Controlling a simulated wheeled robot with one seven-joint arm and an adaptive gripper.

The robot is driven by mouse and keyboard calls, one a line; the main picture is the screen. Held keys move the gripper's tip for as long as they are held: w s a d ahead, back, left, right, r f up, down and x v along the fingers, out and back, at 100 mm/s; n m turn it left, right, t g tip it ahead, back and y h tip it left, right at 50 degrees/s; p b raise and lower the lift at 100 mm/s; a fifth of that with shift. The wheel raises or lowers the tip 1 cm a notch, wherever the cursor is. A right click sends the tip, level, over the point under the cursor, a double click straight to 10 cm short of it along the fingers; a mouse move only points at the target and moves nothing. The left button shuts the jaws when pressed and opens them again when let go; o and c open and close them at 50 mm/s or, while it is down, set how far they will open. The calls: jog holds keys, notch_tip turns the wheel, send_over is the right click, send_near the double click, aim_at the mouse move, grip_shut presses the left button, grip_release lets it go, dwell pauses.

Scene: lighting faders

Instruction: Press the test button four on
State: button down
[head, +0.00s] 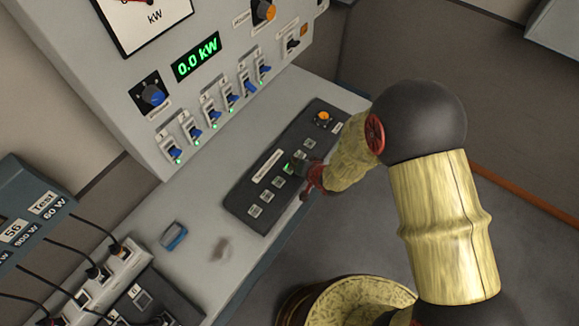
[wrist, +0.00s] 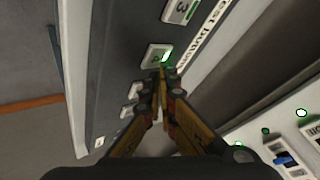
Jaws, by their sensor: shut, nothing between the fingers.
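The black test button panel (head: 240,196) lies on the grey desk, with a row of small grey buttons. In the wrist view a button marked 3 (wrist: 181,10) is at the top. The button beside it, by its place button four (wrist: 152,52), shows a lit green light; its digit is hard to read. The same green light (head: 288,168) shows in the head view beside my gripper (head: 299,165). My gripper is shut and empty, its tips (wrist: 160,72) at the edge of the lit button. I cannot tell whether they touch it. The fingers partly hide the buttons beyond.
An orange round button (head: 323,116) sits at the panel's far end. Behind stands a grey console (head: 110,70) with blue switches (head: 232,98) and a green display reading 0.0 kW (head: 197,57). A small blue object (head: 173,236) lies on the desk; cables run at lower left.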

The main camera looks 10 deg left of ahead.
jog(key=shift+r, duration=0.15)
notch_tip(320, 180, up, 6)
jog(key=p, duration=0.5)
dwell(0.3)
dwell(0.4)
